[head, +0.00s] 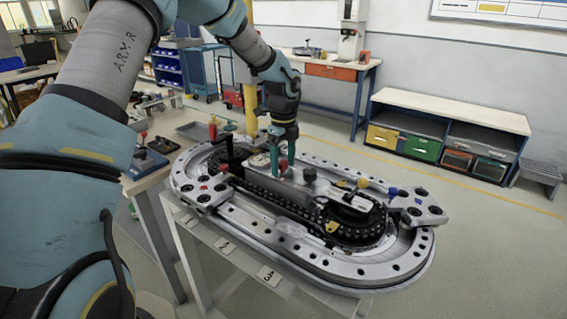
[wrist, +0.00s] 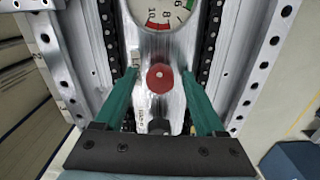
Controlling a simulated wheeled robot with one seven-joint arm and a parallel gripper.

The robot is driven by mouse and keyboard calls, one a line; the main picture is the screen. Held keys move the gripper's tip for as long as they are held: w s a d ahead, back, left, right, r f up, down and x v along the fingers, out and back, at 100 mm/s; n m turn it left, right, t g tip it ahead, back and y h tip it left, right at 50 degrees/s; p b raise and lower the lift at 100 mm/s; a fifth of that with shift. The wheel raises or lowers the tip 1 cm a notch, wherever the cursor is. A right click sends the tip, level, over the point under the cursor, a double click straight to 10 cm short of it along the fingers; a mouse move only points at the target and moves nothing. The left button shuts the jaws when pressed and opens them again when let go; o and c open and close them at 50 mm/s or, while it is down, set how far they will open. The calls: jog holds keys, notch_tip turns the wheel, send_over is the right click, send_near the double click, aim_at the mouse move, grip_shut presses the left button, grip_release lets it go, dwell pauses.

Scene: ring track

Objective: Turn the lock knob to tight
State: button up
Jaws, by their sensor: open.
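A round red knob (wrist: 160,77) with a pale centre sits on the metal bar in the wrist view. My gripper (wrist: 159,80) is open, with one green finger on each side of the red knob and a visible gap on both sides. In the head view my gripper (head: 281,166) points down over the middle of the ring track (head: 265,228), and its fingers mostly hide the red knob. A black knob (head: 309,174) stands on the bar just right of the fingers. I cannot read a tight mark on the bar.
A dial gauge (wrist: 166,12) with red and green zones lies beyond the red knob. Dark chains (wrist: 205,60) run along both sides of the bar. A red-topped lever (head: 213,131) stands at the track's left end. A side table (head: 160,150) holds small parts.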

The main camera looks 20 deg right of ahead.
aim_at(283, 162)
notch_tip(283, 162, up, 11)
jog(key=b, duration=0.3)
jog(key=shift+f, duration=0.15)
dwell(0.3)
jog(key=s+a+f+n, duration=0.1)
jog(key=a+f+n, duration=0.1)
jog(key=a+n, duration=0.8)
jog(key=s+a+f+n, duration=0.1)
jog(key=a+n, duration=0.6)
jog(key=a, duration=0.6)
jog(key=s+a+f+n+t, duration=0.1)
jog(key=s+a+f+n, duration=0.1)
jog(key=s+a+n, duration=0.6)
jog(key=a+n, duration=0.5)
jog(key=shift+s+a+f+t, duration=0.25)
jog(key=shift+s+a+t, duration=0.05)
jog(key=shift+s+a, duration=0.1)
